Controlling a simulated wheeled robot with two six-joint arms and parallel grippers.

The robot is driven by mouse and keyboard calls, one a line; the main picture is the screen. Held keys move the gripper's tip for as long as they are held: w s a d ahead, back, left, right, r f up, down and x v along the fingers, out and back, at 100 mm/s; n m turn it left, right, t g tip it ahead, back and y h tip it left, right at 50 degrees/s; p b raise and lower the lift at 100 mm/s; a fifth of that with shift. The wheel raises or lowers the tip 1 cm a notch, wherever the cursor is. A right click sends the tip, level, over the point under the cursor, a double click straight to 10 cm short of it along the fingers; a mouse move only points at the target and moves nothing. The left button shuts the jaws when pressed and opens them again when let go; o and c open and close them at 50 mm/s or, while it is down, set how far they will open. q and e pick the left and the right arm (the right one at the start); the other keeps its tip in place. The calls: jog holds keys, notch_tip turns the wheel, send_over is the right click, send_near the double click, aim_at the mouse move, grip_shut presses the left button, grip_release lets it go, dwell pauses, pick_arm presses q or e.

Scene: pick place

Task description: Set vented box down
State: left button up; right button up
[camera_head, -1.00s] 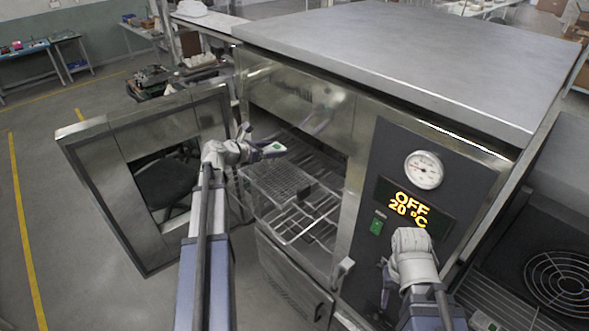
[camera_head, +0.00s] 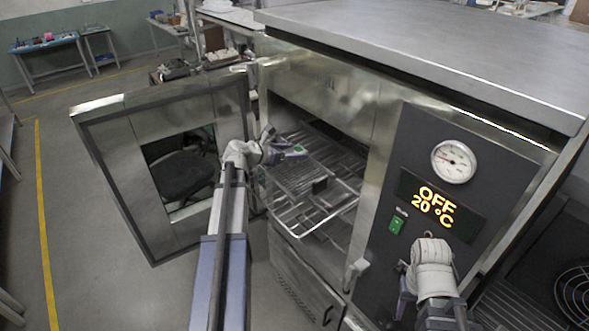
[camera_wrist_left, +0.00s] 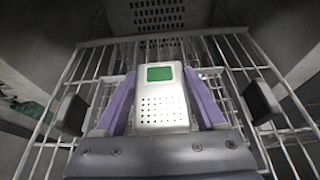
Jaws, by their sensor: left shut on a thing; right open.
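The vented box (camera_wrist_left: 161,105) is a small silver box with a green panel and rows of small holes. My left gripper (camera_wrist_left: 161,108) is shut on it, with a purple finger on each side. In the head view my left gripper (camera_head: 286,153) reaches inside the open oven, over the wire rack (camera_head: 301,229); the box shows there only as a small green patch. The rack also spreads behind the box in the left wrist view. I cannot tell whether the box touches it. My right gripper (camera_head: 404,293) is open and empty in front of the control panel.
The oven door (camera_head: 110,150) stands open at left. A dark block (camera_head: 319,186) sits on the rack; the left wrist view shows dark blocks at left (camera_wrist_left: 72,115) and right (camera_wrist_left: 261,102). The control panel (camera_head: 425,190) reads OFF, 20 °C.

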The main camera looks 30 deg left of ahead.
pick_arm(q)
jog(key=shift+f, duration=0.1)
notch_tip(320, 180, down, 4)
jog(key=b, duration=0.3)
jog(key=shift+r, duration=0.2)
jog(key=shift+b, duration=0.3)
jog(key=shift+f, duration=0.15)
jog(key=o, duration=1.5)
jog(key=shift+c, duration=0.2)
jog(key=shift+s+r, duration=0.25)
jog(key=shift+r, duration=0.15)
jog(key=p+v, duration=0.4)
jog(key=v, duration=0.6)
jog(key=shift+s+a, duration=0.1)
jog(key=shift+a, duration=0.05)
jog(key=shift+s+a+r+p, duration=0.25)
jog(key=shift+s+p, duration=0.1)
jog(key=shift+s, duration=0.15)
